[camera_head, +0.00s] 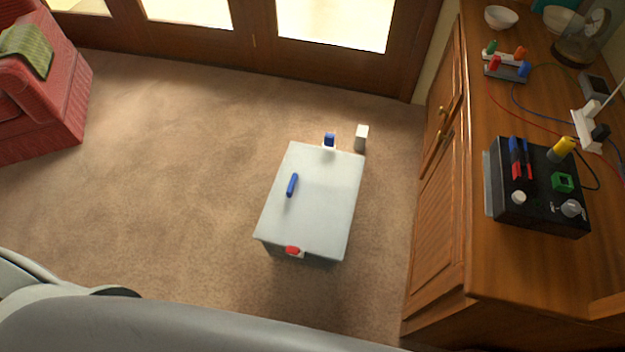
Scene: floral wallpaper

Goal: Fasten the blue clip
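A pale grey-white box (322,205) with a flat top stands on the carpet in the middle of the head view. A small blue piece on a white mount (329,140), which looks like the blue clip, sits at its far edge. Whether it is fastened is too small to tell. A short blue bar (292,185) lies on the box top, left of its middle. A red clip-like piece (292,250) sits at the near edge. Neither of my grippers is in view.
A small whitish block (361,137) is just beyond the box's far right corner. A wooden cabinet (440,210) stands to the right, carrying a black device (537,205) and cables. A red armchair (45,105) is at the left. Carpet left of the box is clear.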

